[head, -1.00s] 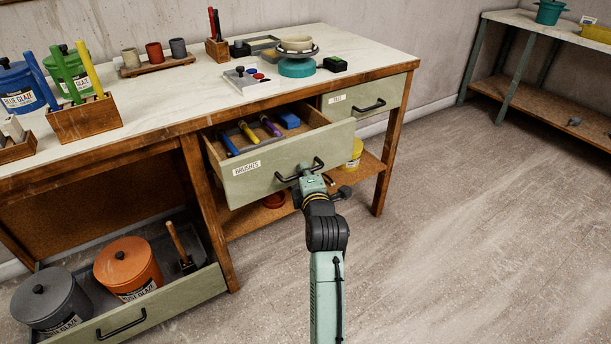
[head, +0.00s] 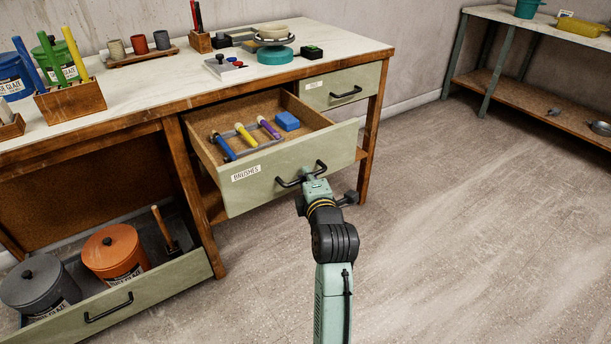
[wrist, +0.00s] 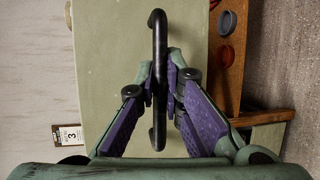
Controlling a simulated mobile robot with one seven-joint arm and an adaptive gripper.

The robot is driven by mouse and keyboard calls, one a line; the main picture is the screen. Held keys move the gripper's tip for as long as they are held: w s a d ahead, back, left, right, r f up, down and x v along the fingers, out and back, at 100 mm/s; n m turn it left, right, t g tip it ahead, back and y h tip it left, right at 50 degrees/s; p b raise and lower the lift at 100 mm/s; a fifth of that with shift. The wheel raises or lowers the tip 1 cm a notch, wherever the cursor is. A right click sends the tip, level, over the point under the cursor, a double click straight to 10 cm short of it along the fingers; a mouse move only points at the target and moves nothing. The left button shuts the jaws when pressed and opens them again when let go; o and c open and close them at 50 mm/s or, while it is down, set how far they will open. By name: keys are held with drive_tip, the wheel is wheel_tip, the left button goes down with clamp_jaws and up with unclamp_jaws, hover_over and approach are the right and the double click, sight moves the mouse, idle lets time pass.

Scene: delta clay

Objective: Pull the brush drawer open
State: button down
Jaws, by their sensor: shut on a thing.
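The brush drawer (head: 290,163) is a pale green front with a "BRUSHES" label, and it stands well out from the bench. Inside lie a blue, a yellow and a purple handled tool and a blue block (head: 287,121). Its black bar handle (head: 286,183) is on the front. My gripper (head: 312,178) is at the right part of this handle. In the wrist view my gripper (wrist: 168,95) has its purple-padded fingers shut on the handle (wrist: 159,40), one finger on each side of the bar.
A lower-left drawer (head: 150,297) stands open with a grey pot (head: 38,287) and an orange pot (head: 115,252). The small drawer (head: 343,87) at the right is closed. The floor (head: 470,230) to the right is clear.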

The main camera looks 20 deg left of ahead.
idle(0.3)
drive_tip(key=c, duration=1.7)
unclamp_jaws()
drive_tip(key=v, duration=0.7)
drive_tip(key=shift+s+d+r, duration=0.1)
drive_tip(key=shift+s+d, duration=0.05)
drive_tip(key=shift+s, duration=0.1)
